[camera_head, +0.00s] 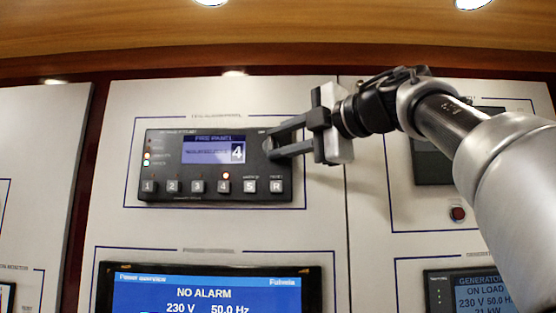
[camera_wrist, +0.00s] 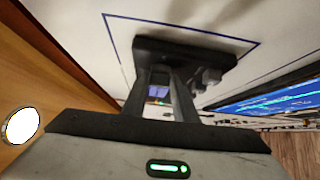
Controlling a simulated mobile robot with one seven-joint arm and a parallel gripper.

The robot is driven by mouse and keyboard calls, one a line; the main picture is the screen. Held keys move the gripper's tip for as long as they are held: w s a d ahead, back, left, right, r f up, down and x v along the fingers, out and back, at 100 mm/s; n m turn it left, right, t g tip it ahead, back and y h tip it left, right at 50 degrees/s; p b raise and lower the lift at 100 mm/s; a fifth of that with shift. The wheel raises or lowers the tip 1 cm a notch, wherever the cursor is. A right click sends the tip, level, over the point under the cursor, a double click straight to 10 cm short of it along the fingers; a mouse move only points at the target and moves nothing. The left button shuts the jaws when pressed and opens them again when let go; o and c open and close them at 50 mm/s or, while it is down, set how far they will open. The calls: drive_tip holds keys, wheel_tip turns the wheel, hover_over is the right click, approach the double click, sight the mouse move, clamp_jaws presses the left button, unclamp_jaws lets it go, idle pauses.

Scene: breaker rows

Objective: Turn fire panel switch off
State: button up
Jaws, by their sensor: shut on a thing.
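The fire panel (camera_head: 218,165) is a dark box on the white wall panel, with a lit blue screen reading FIRE PANEL and a large 4. A row of numbered buttons runs along its lower edge, with a red light above button 4. My gripper (camera_head: 270,145) is at the panel's right side, its fingers shut on the switch there. The fingers hide most of the switch, so its position cannot be told. In the wrist view the two fingers (camera_wrist: 168,75) reach to the dark fire panel (camera_wrist: 180,52).
Below is a larger screen (camera_head: 205,290) reading NO ALARM. At lower right are a red button (camera_head: 458,213) and a generator display (camera_head: 470,290). A wooden ledge (camera_head: 300,35) runs above the panels.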

drive_tip(key=shift+a, duration=0.1)
drive_tip(key=o, duration=1)
drive_tip(key=shift+s, duration=0.1)
drive_tip(key=shift+o, duration=0.2)
drive_tip(key=v, duration=1.7)
drive_tip(key=shift+s+b, duration=0.15)
drive_tip(key=shift+b, duration=0.25)
